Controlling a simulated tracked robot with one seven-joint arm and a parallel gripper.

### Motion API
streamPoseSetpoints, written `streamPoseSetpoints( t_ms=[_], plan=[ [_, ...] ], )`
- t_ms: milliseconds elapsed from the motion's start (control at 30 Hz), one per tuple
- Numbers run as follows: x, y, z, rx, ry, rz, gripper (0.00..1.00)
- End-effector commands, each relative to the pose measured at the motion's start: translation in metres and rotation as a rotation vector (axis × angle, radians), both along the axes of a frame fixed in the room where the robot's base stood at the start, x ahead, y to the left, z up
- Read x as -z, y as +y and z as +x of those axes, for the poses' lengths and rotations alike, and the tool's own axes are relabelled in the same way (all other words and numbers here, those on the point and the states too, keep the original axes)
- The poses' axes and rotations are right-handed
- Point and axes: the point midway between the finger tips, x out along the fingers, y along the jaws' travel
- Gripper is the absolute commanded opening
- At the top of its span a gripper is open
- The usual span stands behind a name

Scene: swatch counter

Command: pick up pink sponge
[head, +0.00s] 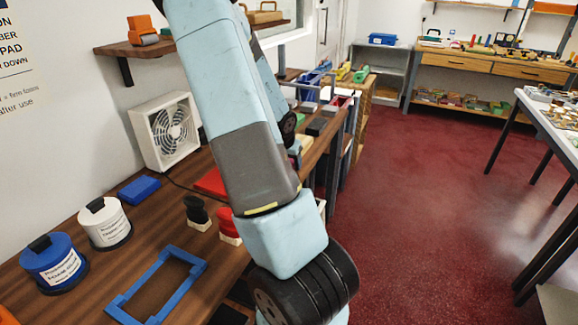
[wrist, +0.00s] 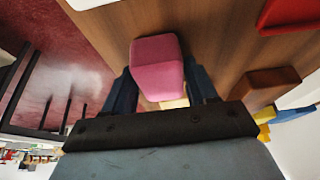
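The pink sponge (wrist: 158,66) shows in the upper middle of the wrist view, above brown wood. My gripper (wrist: 158,82) has one dark finger on each side of the sponge. The fingers stand about a sponge's width apart. Their tips are partly hidden by the sponge, and I cannot tell whether they press on it. I also cannot tell whether the sponge rests on the wood. In the head view my arm hides the gripper, and I cannot make out the sponge there.
In the wrist view a brown block (wrist: 265,83) and a red object (wrist: 287,14) lie to the right on the wood. In the head view the counter holds a blue frame (head: 157,284), a blue canister (head: 54,262), a white canister (head: 105,223) and a fan (head: 166,131).

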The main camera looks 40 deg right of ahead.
Motion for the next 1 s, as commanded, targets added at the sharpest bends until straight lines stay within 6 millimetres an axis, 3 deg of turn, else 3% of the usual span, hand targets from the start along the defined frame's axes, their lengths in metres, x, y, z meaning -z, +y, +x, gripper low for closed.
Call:
streamPoseSetpoints(
  t_ms=[400,733,1000],
  plan=[
    [0.000,0.000,0.000,0.000,0.000,0.000,0.18],
    [-0.006,0.000,0.001,0.000,-0.002,-0.001,0.18],
    [-0.034,0.002,0.000,-0.004,-0.001,-0.002,0.18]
  ],
)
